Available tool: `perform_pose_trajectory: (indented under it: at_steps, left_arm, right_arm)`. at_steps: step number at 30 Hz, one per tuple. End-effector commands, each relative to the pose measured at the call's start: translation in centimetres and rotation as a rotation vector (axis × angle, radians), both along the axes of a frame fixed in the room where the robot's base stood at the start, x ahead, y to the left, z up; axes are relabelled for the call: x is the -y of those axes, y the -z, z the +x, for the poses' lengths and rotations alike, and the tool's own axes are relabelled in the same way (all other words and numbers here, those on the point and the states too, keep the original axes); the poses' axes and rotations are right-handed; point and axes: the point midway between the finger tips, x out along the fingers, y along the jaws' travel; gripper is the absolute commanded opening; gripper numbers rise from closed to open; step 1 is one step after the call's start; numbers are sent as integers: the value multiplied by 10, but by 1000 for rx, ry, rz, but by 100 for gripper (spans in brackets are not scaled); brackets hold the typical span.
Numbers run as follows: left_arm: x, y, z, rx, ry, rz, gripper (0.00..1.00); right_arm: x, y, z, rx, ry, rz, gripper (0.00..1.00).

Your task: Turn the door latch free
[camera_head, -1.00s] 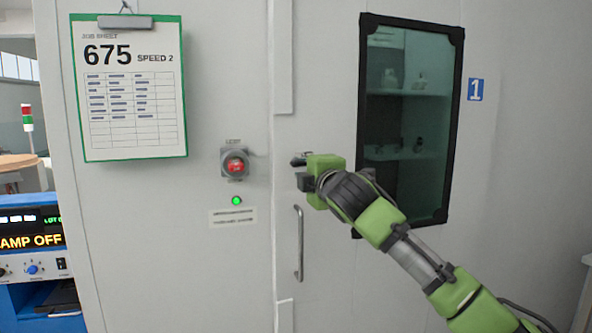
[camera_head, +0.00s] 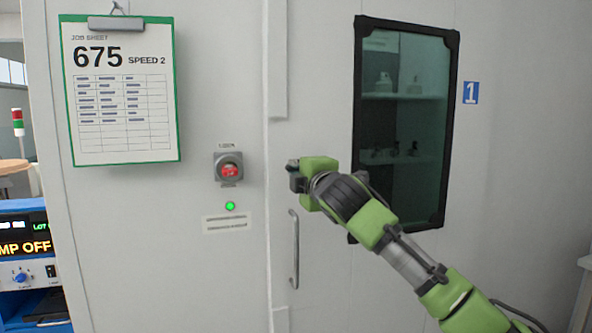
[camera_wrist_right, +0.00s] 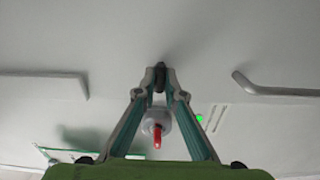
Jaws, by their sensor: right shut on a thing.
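The door latch (camera_wrist_right: 160,75) is a small dark piece on the pale cabinet front, between my fingertips in the right wrist view. My right gripper (camera_wrist_right: 160,80) is shut on it. In the head view my right gripper (camera_head: 293,178) is at the door's left edge, above a vertical metal handle (camera_head: 294,250). The gripper body hides most of the latch there, so its exact angle cannot be told. The pale door (camera_head: 330,265) looks flush with the frame. My left gripper is in neither current view.
A red switch in a grey housing (camera_head: 229,169) is left of the gripper, with a green light (camera_head: 230,206) below. A clipboard job sheet (camera_head: 120,95) hangs upper left. A dark-framed window (camera_head: 405,120) is right of the gripper. A blue instrument (camera_head: 30,260) stands lower left.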

Motion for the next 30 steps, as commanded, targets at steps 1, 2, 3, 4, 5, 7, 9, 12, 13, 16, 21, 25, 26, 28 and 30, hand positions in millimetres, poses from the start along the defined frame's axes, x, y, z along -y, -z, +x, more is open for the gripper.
perform_pose_trajectory:
  at_steps: [1,2,3,4,5,7,9,12,13,16,21,25,26,28,30]
  left_arm:
    - [0,-2,2,2,0,0,0]
    - [1,-3,2,3,0,-1,0]
    - [1,-4,3,5,0,-1,0]
    - [1,-5,4,5,0,-1,0]
    - [1,-6,4,6,0,-1,0]
    - [1,-9,5,7,0,-1,0]
    - [1,-12,5,8,0,-2,0]
    - [2,-17,5,8,0,-3,0]
    - [2,-18,5,8,0,-3,0]
    - [2,-23,5,8,0,-3,0]
    - [2,-30,5,8,0,-3,0]
    - [2,-36,5,7,0,-2,0]
    - [2,-37,5,7,0,-2,0]
    - [2,-41,4,7,1,-2,0]
    - [2,-44,4,7,1,-2,0]
  right_arm:
    - [0,-1,0,-4,-1,16,0]
    - [-1,-1,0,-8,-1,25,0]
    - [-1,-1,0,-12,-2,41,0]
    - [-1,-2,0,-17,-2,55,0]
    - [-1,-2,0,-22,-2,72,0]
    - [-1,-2,0,-36,-2,114,0]
    - [-1,-3,0,-53,-2,166,0]
    - [-1,-3,0,-80,-2,249,0]
    - [-1,-3,0,-88,-2,275,0]
    - [-1,-3,0,-118,-2,366,0]
    - [-1,-3,0,-168,-2,521,0]
    - [0,-3,0,-206,-1,640,0]
    - [-1,-4,0,-214,-2,665,0]
    - [0,-3,0,-235,-2,729,0]
    - [0,-4,0,-255,-1,793,0]
